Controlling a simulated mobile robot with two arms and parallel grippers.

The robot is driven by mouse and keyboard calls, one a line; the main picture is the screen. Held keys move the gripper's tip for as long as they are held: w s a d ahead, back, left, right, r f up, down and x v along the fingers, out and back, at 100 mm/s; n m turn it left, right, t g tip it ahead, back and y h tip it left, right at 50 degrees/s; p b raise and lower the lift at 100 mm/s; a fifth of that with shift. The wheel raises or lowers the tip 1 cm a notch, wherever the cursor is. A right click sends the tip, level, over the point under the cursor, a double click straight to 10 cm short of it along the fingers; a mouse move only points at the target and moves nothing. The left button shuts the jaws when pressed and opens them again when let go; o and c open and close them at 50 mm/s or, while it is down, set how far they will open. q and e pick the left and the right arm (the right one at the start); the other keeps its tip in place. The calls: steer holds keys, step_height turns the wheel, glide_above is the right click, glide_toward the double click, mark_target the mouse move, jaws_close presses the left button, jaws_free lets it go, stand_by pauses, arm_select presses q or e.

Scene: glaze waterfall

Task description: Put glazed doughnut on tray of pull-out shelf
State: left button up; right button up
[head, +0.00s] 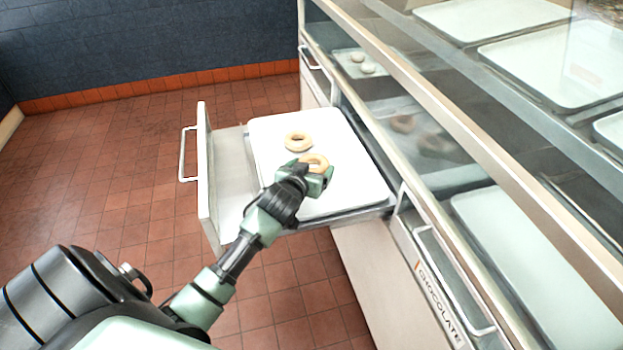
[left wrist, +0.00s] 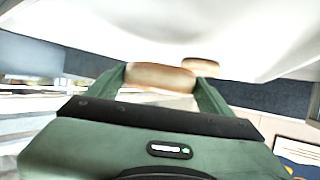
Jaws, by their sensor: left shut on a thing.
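My left gripper (head: 318,176) is over the white tray (head: 350,190) of the pull-out shelf and is shut on a glazed doughnut (head: 315,161). In the left wrist view this doughnut (left wrist: 160,76) sits between the two green fingers. I cannot tell whether it touches the tray. A second doughnut (head: 298,142) lies on the tray just behind it, apart from the gripper; it also shows in the left wrist view (left wrist: 200,66). My right gripper is in neither view.
The pulled-out shelf has an upright front panel with a handle (head: 186,153) at its left. A glass display case (head: 440,110) with several trays rises to the right. A drawer labelled chocolate (head: 440,305) is at the lower right. The tiled floor (head: 120,190) at left is clear.

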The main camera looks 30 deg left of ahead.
arm_select(q)
steer(key=shift+f, duration=1.9)
steer(key=o, duration=1.3)
steer(key=shift+f, duration=0.1)
steer(key=shift+r, duration=0.2)
steer(key=shift+s+d, duration=0.15)
steer(key=shift+s, duration=0.2)
steer(key=v, duration=1.1)
steer(key=shift+s+r, duration=0.1)
steer(key=shift+s, duration=0.05)
